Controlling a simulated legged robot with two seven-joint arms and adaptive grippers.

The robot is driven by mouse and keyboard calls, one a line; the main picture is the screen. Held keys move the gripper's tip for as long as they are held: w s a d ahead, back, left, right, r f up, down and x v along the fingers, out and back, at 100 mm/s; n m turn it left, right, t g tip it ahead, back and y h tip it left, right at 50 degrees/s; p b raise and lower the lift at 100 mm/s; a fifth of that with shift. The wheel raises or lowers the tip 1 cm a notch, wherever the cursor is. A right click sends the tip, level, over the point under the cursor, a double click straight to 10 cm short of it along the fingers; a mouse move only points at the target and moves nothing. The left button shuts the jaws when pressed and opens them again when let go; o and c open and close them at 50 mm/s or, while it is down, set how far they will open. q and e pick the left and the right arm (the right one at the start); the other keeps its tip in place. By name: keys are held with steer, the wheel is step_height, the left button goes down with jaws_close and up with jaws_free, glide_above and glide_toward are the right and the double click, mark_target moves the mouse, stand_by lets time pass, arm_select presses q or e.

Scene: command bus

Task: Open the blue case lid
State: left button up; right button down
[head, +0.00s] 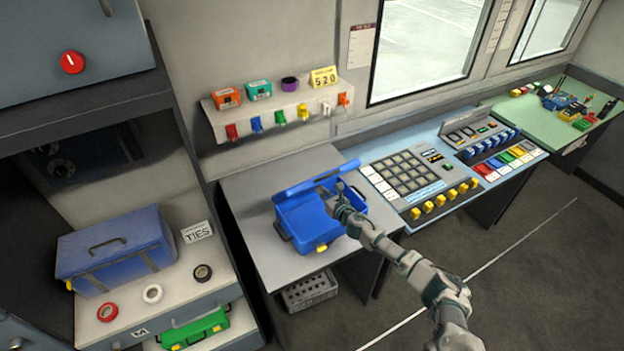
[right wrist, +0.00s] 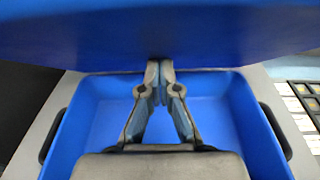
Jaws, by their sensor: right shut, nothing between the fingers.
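The blue case (head: 309,223) stands on the grey table beside the control console. Its lid (head: 317,178) is raised at the back, and the empty blue inside shows. The case also shows in the right wrist view (right wrist: 93,110), with the lid (right wrist: 160,30) across the top of the picture. My right gripper (head: 328,192) reaches over the case from the right, its fingers shut and empty. In the right wrist view its fingertips (right wrist: 160,66) are at the lower edge of the lid; whether they touch it I cannot tell. My left gripper is not in view.
A control console (head: 430,175) with keys and yellow knobs stands right of the case. A wall shelf (head: 275,108) with coloured tags hangs behind. A blue bag (head: 115,250) and tape rolls (head: 152,293) lie on the left counter. A grey crate (head: 310,291) is below the table.

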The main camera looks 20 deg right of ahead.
steer(key=shift+w+a+r+b, duration=0.15)
steer(key=shift+w+a, duration=0.05)
steer(key=shift+w, duration=0.9)
steer(key=shift+w+a+r+b, duration=0.15)
steer(key=shift+w, duration=0.95)
steer(key=shift+s+d+p, duration=0.1)
steer(key=shift+s+p, duration=0.2)
steer(key=shift+s, duration=0.2)
steer(key=f+v, duration=0.2)
steer(key=v, duration=1)
steer(key=f+v, duration=0.2)
steer(key=v, duration=1)
steer(key=shift+s+p, duration=0.3)
steer(key=shift+s, duration=0.4)
steer(key=shift+d, duration=0.15)
